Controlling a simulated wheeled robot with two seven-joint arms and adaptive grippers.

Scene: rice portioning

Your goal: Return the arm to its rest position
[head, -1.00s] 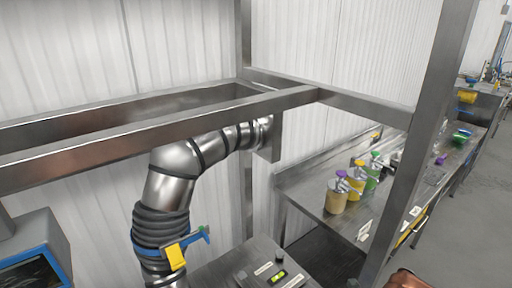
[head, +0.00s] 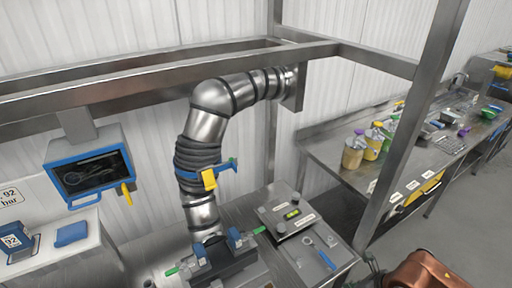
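No gripper of mine shows in the head view. A copper-coloured rounded part (head: 425,272) shows at the lower right edge, cut off by the frame; I cannot tell whether it belongs to my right arm. A silver jointed pipe (head: 208,126) with black bands and a bellows bends down from the metal frame. It ends at a dark fixture (head: 222,258) with blue clamps and green handles. A blue strap with a yellow tag (head: 208,179) is around the pipe.
A steel frame (head: 160,73) crosses the upper view, with a post (head: 410,125) at the right. A blue-edged screen (head: 90,172) hangs at the left. A steel bench (head: 322,150) at the right holds several jars. A panel (head: 318,256) with a blue wrench is beside the fixture. Grey floor lies at the right.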

